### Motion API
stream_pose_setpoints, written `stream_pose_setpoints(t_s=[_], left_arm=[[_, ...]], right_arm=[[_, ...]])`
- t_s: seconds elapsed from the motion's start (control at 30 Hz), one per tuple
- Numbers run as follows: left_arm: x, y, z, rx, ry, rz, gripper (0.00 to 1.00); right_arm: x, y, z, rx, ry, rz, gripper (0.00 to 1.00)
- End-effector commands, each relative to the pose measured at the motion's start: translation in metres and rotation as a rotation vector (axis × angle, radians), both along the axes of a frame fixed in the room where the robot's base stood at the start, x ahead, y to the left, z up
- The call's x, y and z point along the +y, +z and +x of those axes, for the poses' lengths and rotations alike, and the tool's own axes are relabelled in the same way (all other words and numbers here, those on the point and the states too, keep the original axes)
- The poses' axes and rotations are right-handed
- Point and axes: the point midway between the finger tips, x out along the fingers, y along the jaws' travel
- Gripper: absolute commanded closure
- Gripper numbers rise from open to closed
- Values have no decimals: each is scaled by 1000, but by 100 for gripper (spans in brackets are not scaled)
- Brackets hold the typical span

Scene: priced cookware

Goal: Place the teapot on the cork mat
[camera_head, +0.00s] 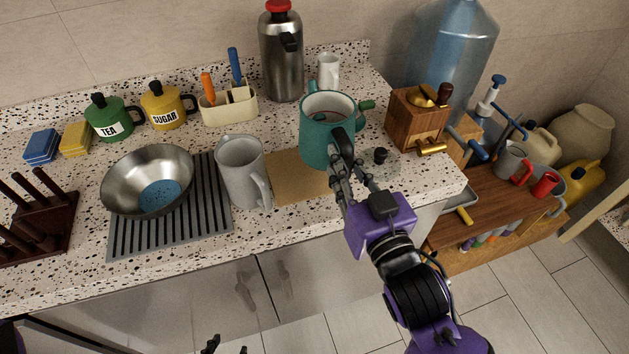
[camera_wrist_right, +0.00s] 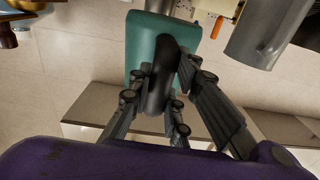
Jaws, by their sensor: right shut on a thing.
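The teapot (camera_head: 318,137) is a teal, open-topped vessel with a black handle. My right gripper (camera_head: 343,148) is shut on that handle. The wrist view shows the fingers (camera_wrist_right: 160,105) on both sides of the black handle, with the teal body (camera_wrist_right: 150,40) beyond. The cork mat (camera_head: 290,188) is a flat tan sheet on the counter. The teapot overlaps its far right part in the head view; I cannot tell if its base touches the mat. My left gripper (camera_head: 226,347) shows only its fingertips at the bottom edge, apart and empty.
A grey pitcher (camera_head: 241,175) stands close to the mat's left side. A steel bowl (camera_head: 145,178) sits on a striped grey mat (camera_head: 205,220). A clear lid with a black knob (camera_head: 380,157) lies to the right. A wooden box (camera_head: 415,120) stands at the right end.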

Motion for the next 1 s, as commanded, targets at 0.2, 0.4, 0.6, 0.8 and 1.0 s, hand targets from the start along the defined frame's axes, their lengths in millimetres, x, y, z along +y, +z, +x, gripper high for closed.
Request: stream_pose_setpoints(t_s=[0.2, 0.4, 0.6, 0.8, 1.0], left_arm=[[2, -1, -3, 5, -4, 4, 60], [4, -8, -12, 24, -4, 7, 60], [6, -13, -17, 36, -6, 12, 60], [8, -12, -16, 31, -5, 15, 60], [7, -6, -7, 11, -7, 13, 60]], right_arm=[[33, -38, 24, 3, -1, 1, 100], [46, -57, 34, -2, -1, 0, 100], [51, -79, 38, 3, -2, -2, 100], [51, -95, 38, -2, -1, 0, 100], [51, -94, 38, -4, -1, 0, 100]])
